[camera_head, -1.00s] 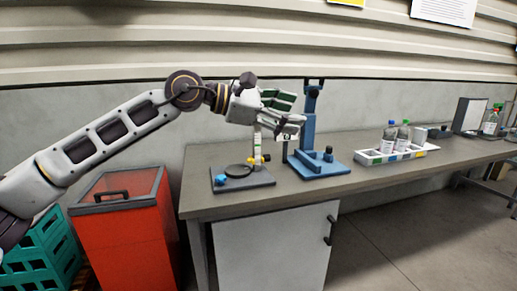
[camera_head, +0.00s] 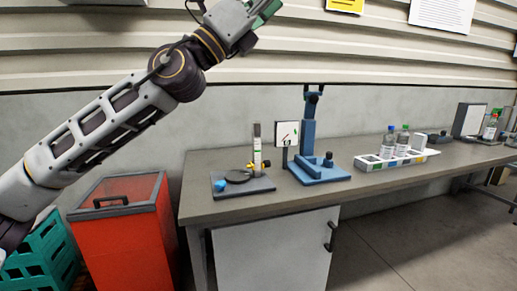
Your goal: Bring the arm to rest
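My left arm comes in from the left and is raised high in front of the wall. Its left gripper (camera_head: 268,10) is at the top edge of the view, partly cut off, well above the bench. Its fingertips are not clear, so I cannot tell whether it is open or shut. My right gripper is not in view. Below stands a dark grey base plate (camera_head: 262,184) with a black disc (camera_head: 238,175), a blue knob (camera_head: 220,186) and an upright pale cylinder (camera_head: 257,150). Nothing of mine touches them.
The grey bench (camera_head: 205,203) runs along the wall. A blue stand (camera_head: 309,140) with a small white panel (camera_head: 286,134) beside it, and a white tray (camera_head: 418,155) with bottles, stand on it. A red bin (camera_head: 125,235) and green crates (camera_head: 45,250) are on the floor at left.

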